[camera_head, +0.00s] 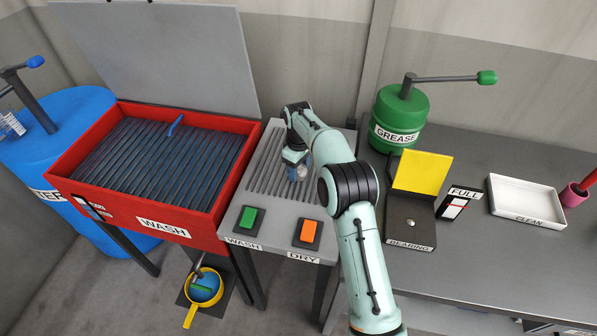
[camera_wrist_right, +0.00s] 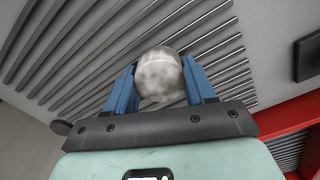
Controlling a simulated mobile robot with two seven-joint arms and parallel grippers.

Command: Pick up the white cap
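The white cap (camera_wrist_right: 160,75), round and mottled grey-white, sits between the two blue fingers of my right gripper (camera_wrist_right: 160,85) in the wrist view. Both fingers appear to touch its sides, so the gripper looks shut on it. In the head view, my right gripper (camera_head: 295,164) points down over the grey ribbed drying rack, with a small pale part of the cap (camera_head: 302,172) showing at the fingertips. The arm and fingers hide most of it. I cannot tell whether the cap still touches the rack. My left gripper is not in view.
The ribbed rack table (camera_head: 232,222) has a green button (camera_head: 247,219) and an orange button (camera_head: 307,231). The red wash basin (camera_head: 120,222), its lid raised, stands left. A bearing press (camera_head: 408,222), green grease drum (camera_head: 401,115) and white CLEAN tray (camera_head: 497,205) are right.

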